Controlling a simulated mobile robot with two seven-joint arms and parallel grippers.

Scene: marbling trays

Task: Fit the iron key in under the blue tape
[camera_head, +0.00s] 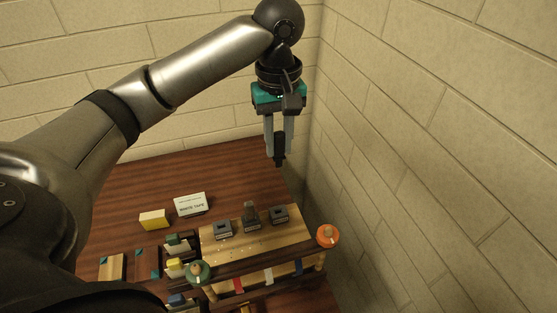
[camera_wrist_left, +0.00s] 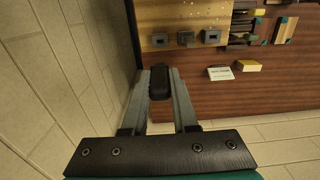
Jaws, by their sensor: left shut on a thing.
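My left gripper (camera_head: 279,150) is shut on a dark, upright piece, which looks like the iron key (camera_head: 279,147). The piece also shows between the fingers in the left wrist view (camera_wrist_left: 159,84). The gripper hangs high above the far right of the table, clear of the wooden board (camera_head: 277,239). A short blue tape (camera_head: 298,266) is at the board's front right, beside a white tape (camera_head: 268,276) and a red tape (camera_head: 239,285). Grey socket blocks stand behind them: left (camera_head: 222,230), middle, and right (camera_head: 279,215). My right gripper is not in view.
A brownish-grey piece (camera_head: 250,211) stands in the middle block. An orange knob (camera_head: 327,235) and a green knob (camera_head: 199,272) flank the front rail. A white card (camera_head: 191,204) and a yellow block (camera_head: 155,219) sit behind left. A brick wall (camera_head: 430,170) rises close on the right.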

